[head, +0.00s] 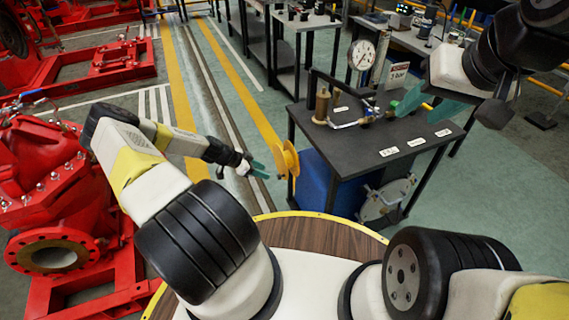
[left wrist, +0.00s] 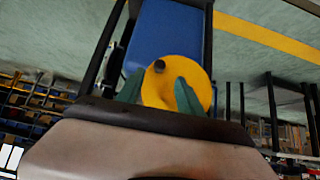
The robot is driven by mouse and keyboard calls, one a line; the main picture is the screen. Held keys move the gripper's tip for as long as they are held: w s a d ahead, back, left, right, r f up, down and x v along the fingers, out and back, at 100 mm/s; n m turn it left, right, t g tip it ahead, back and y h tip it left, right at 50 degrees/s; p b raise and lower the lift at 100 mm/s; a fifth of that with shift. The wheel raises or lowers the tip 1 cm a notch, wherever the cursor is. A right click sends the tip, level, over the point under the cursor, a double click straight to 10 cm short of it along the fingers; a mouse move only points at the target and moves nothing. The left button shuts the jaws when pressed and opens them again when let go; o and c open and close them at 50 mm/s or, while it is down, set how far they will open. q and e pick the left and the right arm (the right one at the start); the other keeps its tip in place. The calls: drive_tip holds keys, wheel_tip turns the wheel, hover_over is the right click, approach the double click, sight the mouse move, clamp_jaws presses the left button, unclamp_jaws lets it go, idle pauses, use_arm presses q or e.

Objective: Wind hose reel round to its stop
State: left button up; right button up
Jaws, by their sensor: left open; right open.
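The hose reel is a yellow disc (head: 291,160) on the left side of the dark workbench, seen nearly edge-on in the head view. In the left wrist view the yellow disc (left wrist: 192,50) shows face-on, with a dark round knob (left wrist: 159,66) near its left edge. My left gripper (head: 260,170) is open just left of the reel. In the left wrist view its green fingers (left wrist: 158,92) are apart, with the knob between and beyond their tips. Contact cannot be told. My right gripper (head: 427,105) is open and empty above the bench's right part.
The workbench (head: 340,148) carries a pressure gauge (head: 361,56), a brass cylinder (head: 322,104) and white labels. A blue box (head: 318,185) is under it. Red pump machinery (head: 50,180) stands at the left. Floor between the machinery and bench is clear.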

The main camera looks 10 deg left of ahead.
sight(282, 161)
use_arm(q)
drive_tip(key=x, duration=0.7)
drive_tip(key=shift+d+f, duration=0.2)
drive_tip(key=shift+f, duration=0.05)
drive_tip(key=shift+w, duration=0.1)
clamp_jaws()
idle(1.1)
